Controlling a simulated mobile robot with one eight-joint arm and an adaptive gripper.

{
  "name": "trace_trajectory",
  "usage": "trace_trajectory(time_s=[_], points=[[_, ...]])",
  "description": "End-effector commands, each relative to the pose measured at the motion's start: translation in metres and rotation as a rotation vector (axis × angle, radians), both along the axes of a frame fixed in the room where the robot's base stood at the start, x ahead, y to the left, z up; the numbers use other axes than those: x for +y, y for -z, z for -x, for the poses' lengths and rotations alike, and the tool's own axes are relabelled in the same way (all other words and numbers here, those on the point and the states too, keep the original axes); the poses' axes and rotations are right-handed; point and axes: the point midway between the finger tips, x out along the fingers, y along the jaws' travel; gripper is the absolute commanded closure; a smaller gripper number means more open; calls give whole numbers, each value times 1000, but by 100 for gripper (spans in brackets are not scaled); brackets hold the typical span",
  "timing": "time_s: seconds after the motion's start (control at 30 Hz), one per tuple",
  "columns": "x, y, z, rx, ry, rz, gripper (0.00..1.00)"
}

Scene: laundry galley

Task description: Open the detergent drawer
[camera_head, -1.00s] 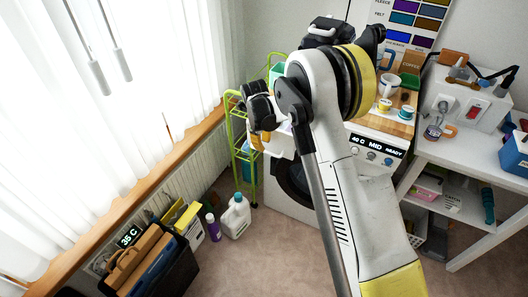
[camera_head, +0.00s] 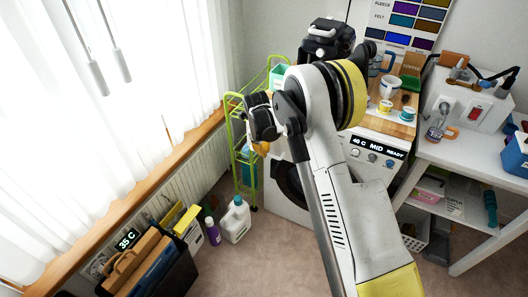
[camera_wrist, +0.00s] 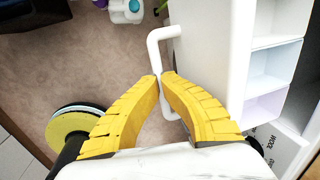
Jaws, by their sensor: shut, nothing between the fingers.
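The white detergent drawer (camera_wrist: 210,60) fills the right of the wrist view, with its pale, open-topped compartments (camera_wrist: 278,55) exposed. Its white loop handle (camera_wrist: 155,45) stands out from its left face. My gripper (camera_wrist: 162,78) has its yellow fingers together at the tips, empty, over the handle's middle bar. I cannot tell whether they touch the bar. In the head view my gripper (camera_head: 262,149) is in front of the white washing machine (camera_head: 268,198), and my arm hides most of the drawer's area.
A green wire rack (camera_head: 236,140) stands close left of the machine. A white jug (camera_head: 236,220) and a purple bottle (camera_head: 213,232) are on the floor by the radiator. Mugs and jars sit on the wooden top (camera_head: 398,125). A white table (camera_head: 470,150) stands at right.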

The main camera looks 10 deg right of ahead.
Motion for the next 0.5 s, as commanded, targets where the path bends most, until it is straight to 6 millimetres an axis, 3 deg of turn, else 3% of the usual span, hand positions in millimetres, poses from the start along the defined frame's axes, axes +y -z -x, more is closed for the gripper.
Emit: trace_trajectory(time_s=[0.5], points=[[13,2,17,2,1,-1,100]])
